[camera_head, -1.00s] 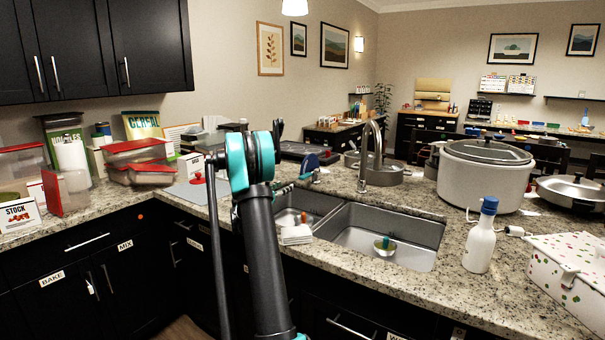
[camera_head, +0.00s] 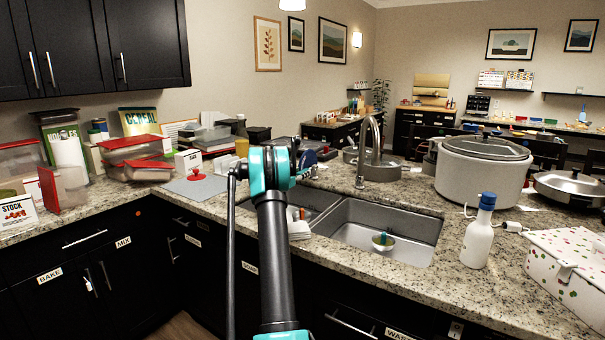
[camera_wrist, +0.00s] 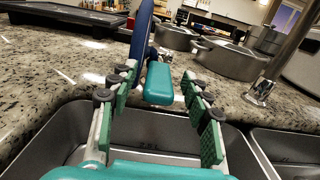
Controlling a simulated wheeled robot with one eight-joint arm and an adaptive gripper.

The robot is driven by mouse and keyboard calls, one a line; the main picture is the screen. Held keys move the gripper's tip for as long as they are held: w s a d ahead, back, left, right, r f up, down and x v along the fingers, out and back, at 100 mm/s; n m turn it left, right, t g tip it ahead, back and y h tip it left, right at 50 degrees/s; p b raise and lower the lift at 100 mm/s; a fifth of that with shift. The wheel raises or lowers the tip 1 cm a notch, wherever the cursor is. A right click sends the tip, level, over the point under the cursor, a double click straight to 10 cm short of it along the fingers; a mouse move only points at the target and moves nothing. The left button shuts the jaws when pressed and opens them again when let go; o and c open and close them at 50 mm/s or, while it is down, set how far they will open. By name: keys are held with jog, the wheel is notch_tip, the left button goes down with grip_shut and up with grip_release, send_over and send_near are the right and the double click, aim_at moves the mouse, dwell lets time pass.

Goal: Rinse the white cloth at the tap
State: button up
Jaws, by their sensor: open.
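The white cloth (camera_head: 299,230) lies folded at the front of the sink, near the divider, partly hidden behind my arm in the head view. I do not see it in the wrist view. The tap (camera_head: 367,150) rises behind the sink; its post (camera_wrist: 285,55) stands to the right in the wrist view. My gripper (camera_wrist: 160,80) is open above the left basin's back edge. A blue tool with a teal handle (camera_wrist: 158,84) appears between and beyond its fingers; I see no grip on it. In the head view my arm hides most of the gripper.
The right sink basin (camera_head: 345,238) holds a small green-handled item (camera_head: 382,240). A white bottle (camera_head: 479,235) and a large pot (camera_head: 482,178) stand right of the sink. Red-lidded containers (camera_head: 135,150) crowd the left counter. A grey mat (camera_head: 195,187) lies left of my arm.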

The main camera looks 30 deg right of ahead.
jog(key=shift+x, duration=0.75)
jog(key=shift+c, duration=0.3)
grip_shut()
